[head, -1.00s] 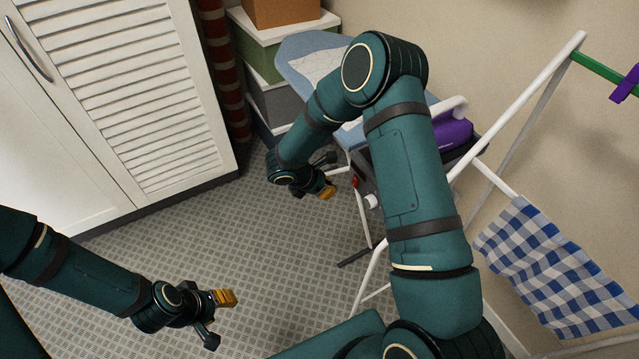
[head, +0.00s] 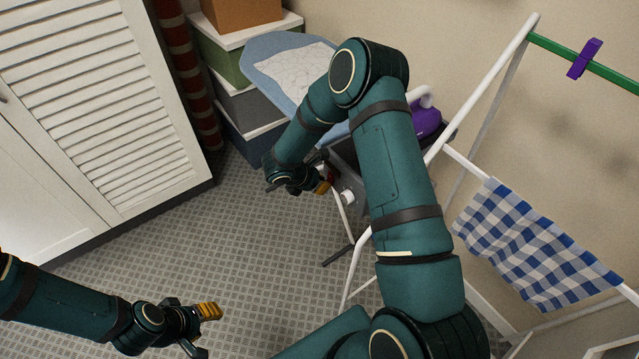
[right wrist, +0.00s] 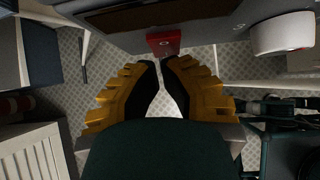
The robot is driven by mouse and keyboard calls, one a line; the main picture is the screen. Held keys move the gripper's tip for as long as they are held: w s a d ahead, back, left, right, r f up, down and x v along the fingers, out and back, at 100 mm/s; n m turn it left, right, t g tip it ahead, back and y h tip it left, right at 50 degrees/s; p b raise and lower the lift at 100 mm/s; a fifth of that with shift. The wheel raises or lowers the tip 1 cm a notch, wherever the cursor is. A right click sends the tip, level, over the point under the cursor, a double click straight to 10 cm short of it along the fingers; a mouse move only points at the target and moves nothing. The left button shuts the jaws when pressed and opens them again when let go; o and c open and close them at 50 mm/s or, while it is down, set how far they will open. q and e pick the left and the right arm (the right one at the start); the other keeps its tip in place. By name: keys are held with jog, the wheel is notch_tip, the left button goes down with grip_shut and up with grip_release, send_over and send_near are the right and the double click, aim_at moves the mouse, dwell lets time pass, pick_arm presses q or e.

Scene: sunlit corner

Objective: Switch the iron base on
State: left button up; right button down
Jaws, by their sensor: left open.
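The iron base (head: 448,137) is a dark grey stand at the near end of the ironing board (head: 262,58), with the purple iron (head: 427,122) on it. My right arm hides part of it. A red switch (right wrist: 164,42) shows on its edge in the right wrist view. My right gripper (right wrist: 160,62) points at this switch from just below in that view; a small gap seems to remain. Its fingertips are close together with a narrow gap, holding nothing. It also shows in the head view (head: 326,172). My left gripper (head: 203,330) is open and empty above the floor at lower left.
A white round knob (right wrist: 281,33) sits right of the switch. A white drying rack (head: 480,110) with a checked blue cloth (head: 535,245) stands on the right. Stacked boxes (head: 240,95) stand behind, a louvred cabinet (head: 90,110) at left. The floor between is clear.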

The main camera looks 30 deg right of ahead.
jog(key=shift+d+f+h+b, duration=0.2)
jog(key=shift+d+h+b, duration=0.2)
jog(key=shift+h+b, duration=0.35)
jog(key=shift+r, duration=0.2)
jog(key=shift+r+p, duration=0.35)
jog(key=shift+r, duration=0.3)
